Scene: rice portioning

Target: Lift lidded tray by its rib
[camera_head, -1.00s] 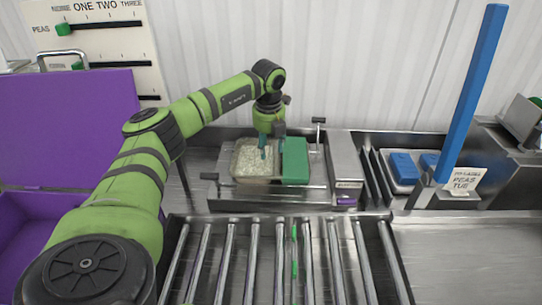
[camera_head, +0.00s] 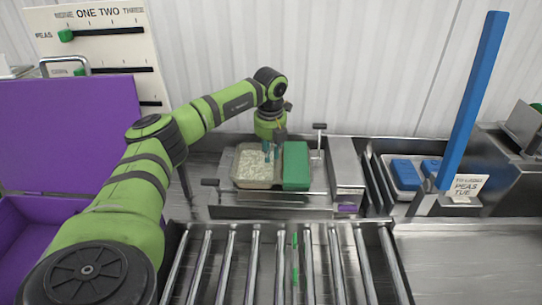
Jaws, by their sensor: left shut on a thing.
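A tray (camera_head: 239,181) with a pale, grainy top stands in a metal fixture (camera_head: 318,197) at the back of the bench. My left gripper (camera_head: 272,153) reaches down over the tray's right part, near its border with a green block (camera_head: 296,166). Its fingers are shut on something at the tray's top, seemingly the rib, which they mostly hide. I cannot tell whether the tray is clear of the fixture. My right gripper is not in view.
A roller conveyor (camera_head: 283,260) lies in front of the fixture. A tall blue bar (camera_head: 473,100) and a tray with blue blocks (camera_head: 405,173) stand at right. A purple bin (camera_head: 40,235) is at left. The bench (camera_head: 465,255) at right is clear.

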